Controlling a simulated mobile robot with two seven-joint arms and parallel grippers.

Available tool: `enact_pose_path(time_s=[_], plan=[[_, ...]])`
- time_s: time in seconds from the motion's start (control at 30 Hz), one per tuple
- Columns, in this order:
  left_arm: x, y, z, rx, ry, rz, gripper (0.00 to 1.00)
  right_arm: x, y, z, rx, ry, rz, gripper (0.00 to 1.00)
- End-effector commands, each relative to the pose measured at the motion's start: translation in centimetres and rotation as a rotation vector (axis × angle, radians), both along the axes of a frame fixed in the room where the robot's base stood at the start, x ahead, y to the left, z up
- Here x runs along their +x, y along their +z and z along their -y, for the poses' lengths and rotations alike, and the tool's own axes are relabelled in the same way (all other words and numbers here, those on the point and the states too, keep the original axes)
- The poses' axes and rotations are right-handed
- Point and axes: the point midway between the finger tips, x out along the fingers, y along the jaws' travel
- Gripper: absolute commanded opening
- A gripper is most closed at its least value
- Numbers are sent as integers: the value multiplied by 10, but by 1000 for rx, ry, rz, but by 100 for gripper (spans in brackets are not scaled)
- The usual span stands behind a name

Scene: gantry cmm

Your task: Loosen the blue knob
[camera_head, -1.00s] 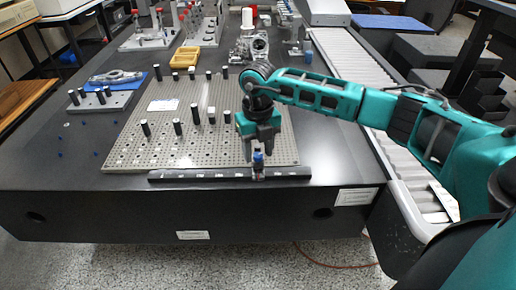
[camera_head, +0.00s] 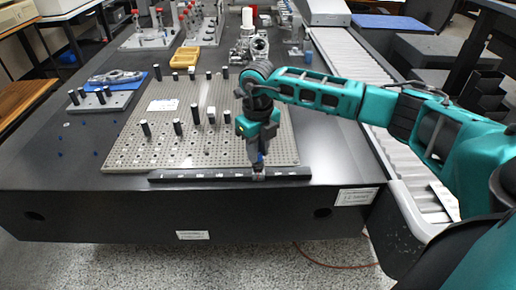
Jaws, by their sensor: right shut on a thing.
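The blue knob (camera_head: 259,159) sits on a small clamp on the black rail (camera_head: 205,175) along the front edge of the perforated plate. My right gripper (camera_head: 258,156) points down from above and is shut on the knob, its fingers hiding most of it. Only a small patch of blue shows between the fingers. Whether the knob has turned cannot be told. My left gripper is not in view.
The perforated plate (camera_head: 150,150) carries several upright black posts. A yellow tray (camera_head: 185,58) and a metal casting (camera_head: 252,44) stand behind it. A roller conveyor (camera_head: 345,55) runs along the right. The black table's front edge is close to the rail.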

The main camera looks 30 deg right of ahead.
Motion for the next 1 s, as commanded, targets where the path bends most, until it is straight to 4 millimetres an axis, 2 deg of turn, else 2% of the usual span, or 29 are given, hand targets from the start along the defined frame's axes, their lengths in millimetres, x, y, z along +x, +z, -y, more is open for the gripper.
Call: enact_pose_path(time_s=[0.13, 0.43, 0.47, 0.7, 1.0], plan=[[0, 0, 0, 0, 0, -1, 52, 0, 1, 0, -1, 73, 1, 0], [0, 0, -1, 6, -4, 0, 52, 0, 1, 0, -1, 83, 1, 0], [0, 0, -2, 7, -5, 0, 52, 0, 1, 0, -1, 83, 1, 28], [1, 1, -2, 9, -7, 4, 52, 0, 1, 0, -1, 82, 1, 51], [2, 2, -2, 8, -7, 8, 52, 0, 3, 0, -1, 81, 1, 53]])
